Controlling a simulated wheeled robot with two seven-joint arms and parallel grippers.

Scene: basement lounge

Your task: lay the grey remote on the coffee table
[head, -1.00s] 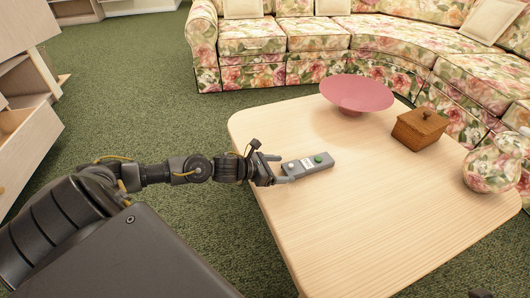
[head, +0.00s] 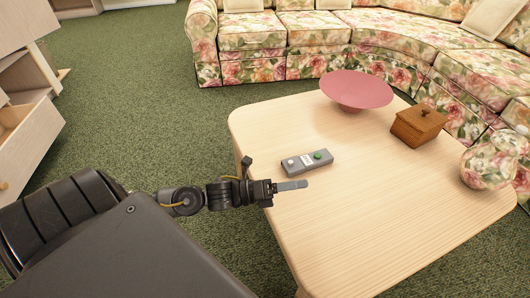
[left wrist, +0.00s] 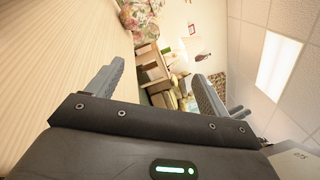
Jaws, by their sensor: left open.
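The grey remote (head: 307,162) lies flat on the light wood coffee table (head: 350,225), near its left edge. The remote does not show in the left wrist view. My right gripper is not in view.
A pink bowl (head: 356,90), a wooden lidded box (head: 418,125) and a floral round vase (head: 488,165) stand along the table's far and right sides. A floral sofa (head: 290,40) curves behind. An open drawer (head: 30,140) juts out at left. The table's middle and front are clear.

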